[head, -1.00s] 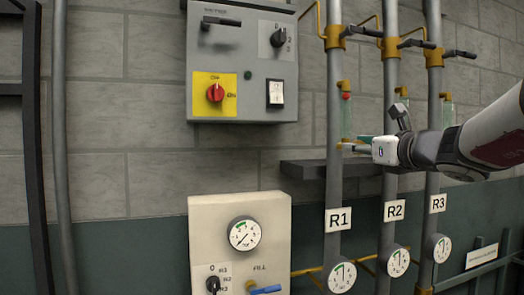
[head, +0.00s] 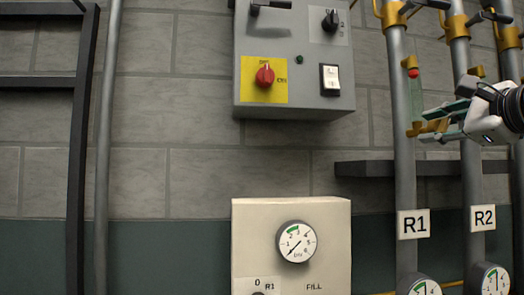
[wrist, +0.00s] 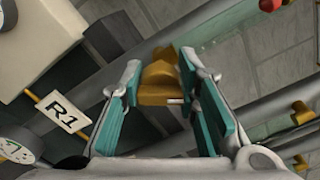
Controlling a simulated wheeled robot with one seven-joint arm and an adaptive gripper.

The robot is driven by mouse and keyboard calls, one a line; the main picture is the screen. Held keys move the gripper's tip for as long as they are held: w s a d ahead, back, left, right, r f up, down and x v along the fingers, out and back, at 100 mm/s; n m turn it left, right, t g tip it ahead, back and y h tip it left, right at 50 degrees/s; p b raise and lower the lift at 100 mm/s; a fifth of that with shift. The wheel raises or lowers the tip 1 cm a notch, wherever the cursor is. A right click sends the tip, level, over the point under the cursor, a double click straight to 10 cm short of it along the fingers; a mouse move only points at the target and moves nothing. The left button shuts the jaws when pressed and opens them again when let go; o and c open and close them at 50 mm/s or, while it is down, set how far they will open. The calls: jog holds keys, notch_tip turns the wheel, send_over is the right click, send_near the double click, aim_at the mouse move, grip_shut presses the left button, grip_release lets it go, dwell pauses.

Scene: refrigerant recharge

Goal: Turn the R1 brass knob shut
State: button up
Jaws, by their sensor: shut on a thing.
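The R1 brass knob (head: 430,127) is at the lower end of the sight glass on the R1 pipe (head: 404,170), at the right of the head view. My gripper (head: 446,121) comes in from the right, with its teal finger pads on either side of the knob. In the wrist view, the brass knob (wrist: 158,88) sits between the two fingertips (wrist: 160,78), and the gripper is shut on it. The R1 label (head: 413,224) is below on the pipe. How far the knob is turned is hard to tell.
The R2 pipe (head: 463,150) stands close to the right, partly behind my gripper. A dark shelf (head: 365,168) runs behind the pipes. A grey control box (head: 290,105) and a cream gauge panel (head: 245,240) are to the left. The wall between them is clear.

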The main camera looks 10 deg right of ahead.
jog(key=n+b, duration=0.4)
jog(key=shift+w+f, duration=0.1)
jog(key=shift+f, duration=0.1)
jog(key=shift+n+b, duration=0.85)
jog(key=shift+n, duration=0.25)
jog(key=shift+a+r, duration=0.1)
jog(key=o, duration=1.1)
jog(key=shift+o, duration=0.2)
jog(key=shift+s, duration=0.2)
jog(key=s, duration=1.1)
jog(key=shift+s+d, duration=0.25)
jog(key=shift+s, duration=0.1)
